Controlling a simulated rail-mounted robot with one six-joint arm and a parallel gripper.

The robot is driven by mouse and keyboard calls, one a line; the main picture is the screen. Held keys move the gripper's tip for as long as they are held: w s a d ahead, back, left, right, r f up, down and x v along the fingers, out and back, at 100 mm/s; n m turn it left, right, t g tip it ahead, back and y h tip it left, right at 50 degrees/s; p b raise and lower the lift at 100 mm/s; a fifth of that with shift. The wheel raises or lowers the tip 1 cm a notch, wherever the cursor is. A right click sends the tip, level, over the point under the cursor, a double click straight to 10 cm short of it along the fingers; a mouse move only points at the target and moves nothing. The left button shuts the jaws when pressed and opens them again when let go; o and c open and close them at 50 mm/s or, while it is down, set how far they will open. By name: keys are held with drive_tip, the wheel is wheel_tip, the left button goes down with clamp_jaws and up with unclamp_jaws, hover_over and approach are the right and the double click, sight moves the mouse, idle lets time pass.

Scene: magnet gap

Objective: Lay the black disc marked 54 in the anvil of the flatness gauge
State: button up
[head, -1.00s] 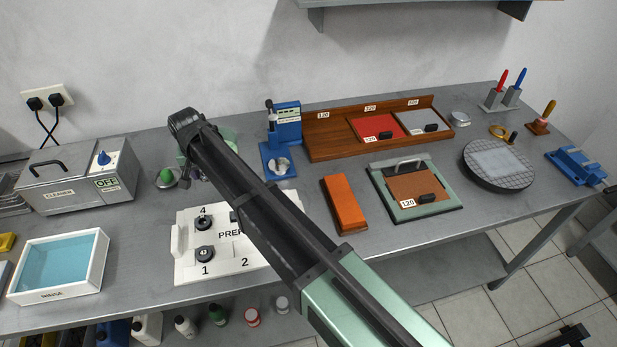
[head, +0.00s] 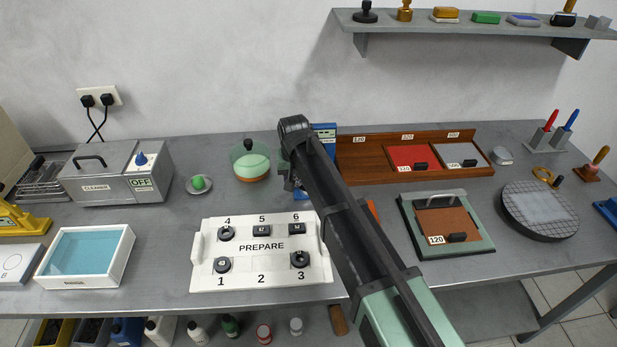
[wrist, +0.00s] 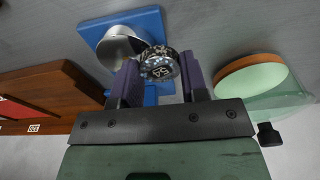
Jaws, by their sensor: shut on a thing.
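My gripper (wrist: 158,82) is shut on a black disc (wrist: 160,64) with white digits, turned in the wrist view and hard to read. The flatness gauge shows in the wrist view as a blue base (wrist: 150,22) with a round silver anvil (wrist: 112,48). The held disc appears in front of the anvil's edge; I cannot tell whether they touch. In the head view my gripper (head: 291,182) hangs in front of the blue gauge (head: 324,131), and my arm hides most of the gauge, its anvil and the disc.
The white PREPARE tray (head: 258,269) has a bare place 2 and parts on the others. An orange block (head: 373,211) is partly behind my arm.

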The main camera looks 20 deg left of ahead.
drive_tip(key=d, duration=0.1)
drive_tip(key=w+d, duration=0.1)
drive_tip(key=d+f+b, duration=0.1)
drive_tip(key=shift+w+d, duration=0.25)
drive_tip(key=shift+d, duration=0.05)
drive_tip(key=shift+a+r, duration=0.15)
drive_tip(key=shift+f, duration=0.2)
drive_tip(key=o, duration=1)
drive_tip(key=shift+r, duration=0.1)
drive_tip(key=r+p, duration=0.4)
drive_tip(key=s+r+p, duration=0.1)
drive_tip(key=r+p, duration=0.7)
drive_tip(key=shift+s+d+r, duration=0.1)
drive_tip(key=shift+s+d, duration=0.1)
drive_tip(key=shift+d, duration=0.1)
